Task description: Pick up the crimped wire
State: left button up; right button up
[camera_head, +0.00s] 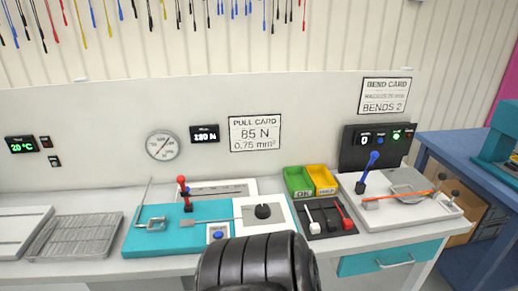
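An orange wire (405,196), which looks like the crimped wire, lies across the pale plate of the bending station (420,215) on the right of the bench. Its left end is near the blue-knobbed lever (368,172) and its right end is near the dark knobs. The crimp itself is too small to make out. Neither of my grippers shows in the head view. A black ribbed rounded part at the bottom middle hides the front of the bench there.
A teal pull-test fixture (140,244) with a red lever (184,192) stands left of centre. Green (298,182) and yellow (322,180) bins sit at the back. A black block with small levers (326,222) lies before them. A wire rack (78,236) is at left.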

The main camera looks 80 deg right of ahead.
aim_at(331, 226)
jog(key=z, duration=3.3)
